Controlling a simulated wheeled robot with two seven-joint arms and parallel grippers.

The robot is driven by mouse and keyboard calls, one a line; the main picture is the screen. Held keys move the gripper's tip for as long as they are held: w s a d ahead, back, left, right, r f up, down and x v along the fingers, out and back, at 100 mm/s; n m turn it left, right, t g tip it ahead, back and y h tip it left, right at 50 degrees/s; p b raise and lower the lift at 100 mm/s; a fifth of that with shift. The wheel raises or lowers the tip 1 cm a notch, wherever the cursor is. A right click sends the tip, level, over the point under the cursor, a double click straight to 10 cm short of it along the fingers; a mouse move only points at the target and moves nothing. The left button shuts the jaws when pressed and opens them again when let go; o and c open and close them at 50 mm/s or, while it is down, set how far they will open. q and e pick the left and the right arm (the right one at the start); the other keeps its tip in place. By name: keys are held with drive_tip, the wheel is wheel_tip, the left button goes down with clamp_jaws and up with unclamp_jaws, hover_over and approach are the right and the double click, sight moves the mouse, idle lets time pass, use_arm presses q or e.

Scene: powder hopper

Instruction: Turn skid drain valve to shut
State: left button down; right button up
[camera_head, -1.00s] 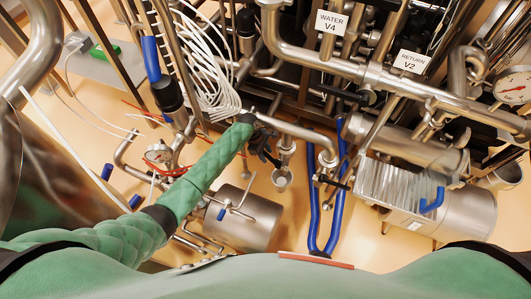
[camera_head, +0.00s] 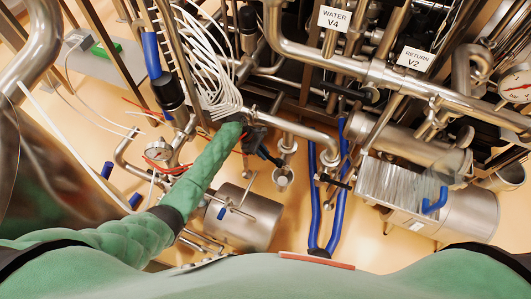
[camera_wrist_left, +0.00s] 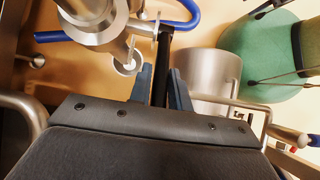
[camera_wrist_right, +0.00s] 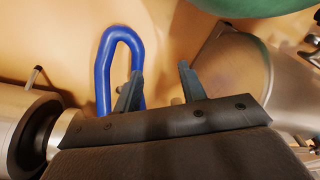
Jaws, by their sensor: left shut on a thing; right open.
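The skid drain valve sits on the short steel pipe with an open lower end (camera_head: 283,178), in the middle of the head view. The left wrist view shows this pipe fitting (camera_wrist_left: 125,45) close to the jaws, at the upper left. A black lever handle (camera_wrist_left: 164,62) runs from the fitting down between the fingers. My left gripper (camera_wrist_left: 160,85) is shut on this handle; it also shows in the head view (camera_head: 266,153), beside the pipe. My right gripper (camera_wrist_right: 158,82) is open and empty in the right wrist view. It is out of the head view.
A blue hose loop (camera_wrist_right: 104,70) lies behind the right gripper's left finger. A steel cylinder (camera_head: 240,218) stands below the left gripper. Pipes labelled WATER V4 (camera_head: 336,18) and RETURN V2 (camera_head: 414,57) crowd the top. White cables (camera_head: 205,65) hang near my left wrist.

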use_arm(q)
wheel_tip(320, 180, down, 6)
drive_tip(key=a+g+h+b, duration=0.1)
drive_tip(key=g+h+b, duration=0.1)
drive_tip(key=h+b, duration=0.5)
drive_tip(key=shift+a+g+b, duration=0.25)
drive_tip(key=shift+g+b, duration=0.15)
drive_tip(key=shift+b, duration=0.25)
use_arm(e)
drive_tip(key=w+a+r, duration=0.1)
drive_tip(key=w+r, duration=0.1)
drive_tip(key=r, duration=1.2)
drive_tip(key=w+a+r, duration=0.2)
drive_tip(key=r, duration=1.2)
drive_tip(key=shift+w+a+r+y, duration=0.25)
drive_tip(key=shift+a+r+y, duration=0.05)
drive_tip(key=shift+r, duration=0.05)
use_arm(q)
drive_tip(key=shift+f, duration=0.15)
drive_tip(key=c, duration=1.3)
unclamp_jaws()
drive_tip(key=shift+c, duration=0.2)
drive_tip(key=shift+o, duration=0.2)
drive_tip(key=shift+w, duration=0.2)
use_arm(e)
drive_tip(key=shift+w, duration=0.15)
use_arm(q)
drive_tip(key=shift+r, duration=0.2)
